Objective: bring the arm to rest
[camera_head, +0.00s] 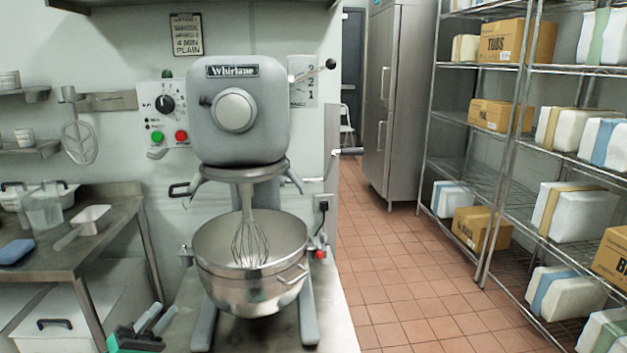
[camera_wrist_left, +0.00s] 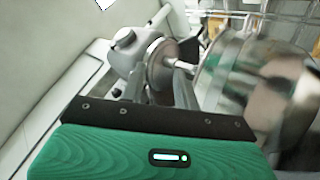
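My left gripper (camera_head: 163,310) shows at the bottom left of the head view, green with two pale grey fingers. The fingers stand apart with nothing between them, so it is open and empty. It is left of the grey mixer (camera_head: 238,120) and its steel bowl (camera_head: 251,290), apart from both. In the left wrist view the green gripper body fills the bottom, with the shiny bowl (camera_wrist_left: 265,85) beyond to the right. My right gripper is in neither view.
A steel side table (camera_head: 75,245) with tubs and a blue sponge stands at the left. A wire rack (camera_head: 480,170) with boxes and wrapped packs stands at the right. The tiled floor (camera_head: 395,260) between mixer and rack is clear.

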